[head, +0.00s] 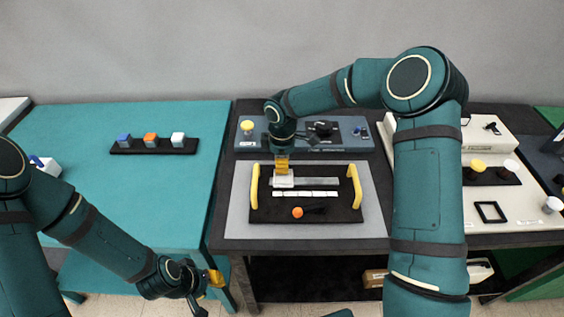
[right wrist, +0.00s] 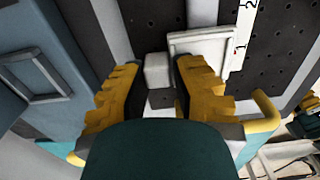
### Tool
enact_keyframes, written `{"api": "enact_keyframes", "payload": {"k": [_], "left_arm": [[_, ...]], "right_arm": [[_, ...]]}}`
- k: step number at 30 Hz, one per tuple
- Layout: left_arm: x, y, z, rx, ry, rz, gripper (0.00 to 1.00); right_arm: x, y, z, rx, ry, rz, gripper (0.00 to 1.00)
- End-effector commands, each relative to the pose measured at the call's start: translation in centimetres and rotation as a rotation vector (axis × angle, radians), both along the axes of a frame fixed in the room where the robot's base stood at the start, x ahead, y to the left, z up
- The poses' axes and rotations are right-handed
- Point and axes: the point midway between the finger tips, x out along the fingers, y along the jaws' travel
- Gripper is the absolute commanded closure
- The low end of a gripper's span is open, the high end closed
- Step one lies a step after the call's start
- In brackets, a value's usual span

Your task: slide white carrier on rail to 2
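The white carrier (head: 283,183) sits at the left end of the light grey rail (head: 318,181) on a black board. In the right wrist view the carrier shows as a white plate (right wrist: 205,42) and a white block (right wrist: 158,70). My right gripper (head: 282,170) is over the carrier. In its wrist view the yellow fingers (right wrist: 158,80) stand apart on either side of the block, with small gaps visible. A white number strip (head: 305,194) runs along the rail; a 1 and a 2 show on it in the wrist view (right wrist: 243,35). My left gripper (head: 207,285) is low, away from the board.
The black board (head: 270,208) has yellow handles at its left (head: 254,188) and right (head: 356,187) ends. An orange knob (head: 297,212) is in front of the strip. A blue-grey panel (head: 345,143) stands behind. The rail right of the carrier looks clear.

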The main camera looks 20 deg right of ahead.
Motion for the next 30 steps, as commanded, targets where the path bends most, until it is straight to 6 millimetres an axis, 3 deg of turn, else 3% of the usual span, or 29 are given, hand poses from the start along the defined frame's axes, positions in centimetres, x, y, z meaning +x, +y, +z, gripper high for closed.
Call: {"api": "enact_keyframes", "payload": {"k": [10, 18, 26, 27, 29, 30], "left_arm": [[0.0, 0.0, 0.0, 0.0, 0.0, 0.0, 0.66], [-0.2, 0.0, 0.8, -0.001, 0.004, 0.0, 0.66], [-0.2, 0.0, 0.8, -0.001, 0.004, 0.0, 0.66], [-0.2, 0.0, 0.8, -0.001, 0.004, 0.0, 0.66], [-0.2, 0.0, 0.8, -0.001, 0.004, 0.0, 0.66], [-0.2, 0.0, 0.8, -0.001, 0.004, 0.0, 0.66]], "right_arm": [[-0.1, -0.2, -0.2, 0.0, 0.003, -0.001, 1.0], [-1.2, -3.7, -0.2, -0.001, 0.004, -0.002, 1.0], [-1.3, -3.9, -0.3, -0.001, 0.005, -0.001, 1.0], [-1.3, -3.9, -0.4, -0.001, 0.005, -0.001, 0.67], [-1.3, -3.9, -0.4, -0.001, 0.005, -0.001, 0.46], [-1.2, -3.9, -0.3, -0.001, 0.005, -0.001, 0.45]]}}
